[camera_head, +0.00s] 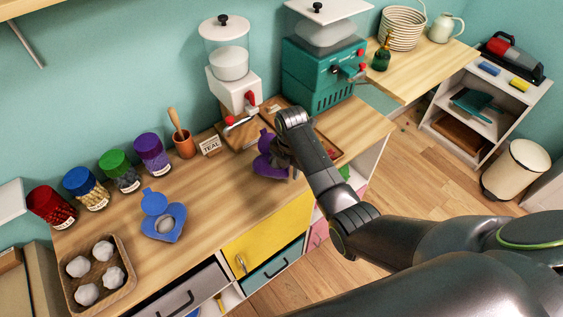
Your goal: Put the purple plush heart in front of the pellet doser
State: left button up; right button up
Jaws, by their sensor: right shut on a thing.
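The purple plush heart (264,165) is in the middle of the wooden counter, with a rounded purple flap at its upper side. My right gripper (281,158) is shut on it at its right side, and the wrist hides part of it. I cannot tell whether the heart touches the counter. A white machine with a clear hopper and red knobs (237,92), which looks like the pellet doser, stands behind the heart, slightly left. A teal machine with a clear hopper (308,70) stands to its right. My left gripper is not in view.
A blue plush heart (171,227) lies left of the purple one. Several lidded jars (118,172) line the wall near a "TEAL" card (210,145) and a clay pot (184,146). A tray of white balls (120,292) is front left. Counter between the hearts is clear.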

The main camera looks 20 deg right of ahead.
jog(key=shift+w+a, duration=0.3)
jog(key=shift+w, duration=0.55)
jog(key=shift+w+a, duration=0.25)
jog(key=shift+w, duration=0.55)
jog(key=shift+w+a+f, duration=0.1)
jog(key=shift+w, duration=0.2)
jog(key=shift+s+f, duration=0.1)
jog(key=shift+f, duration=0.5)
jog(key=shift+f, duration=0.1)
jog(key=o, duration=0.8)
jog(key=shift+c, duration=0.2)
notch_tip(320, 180, up, 12)
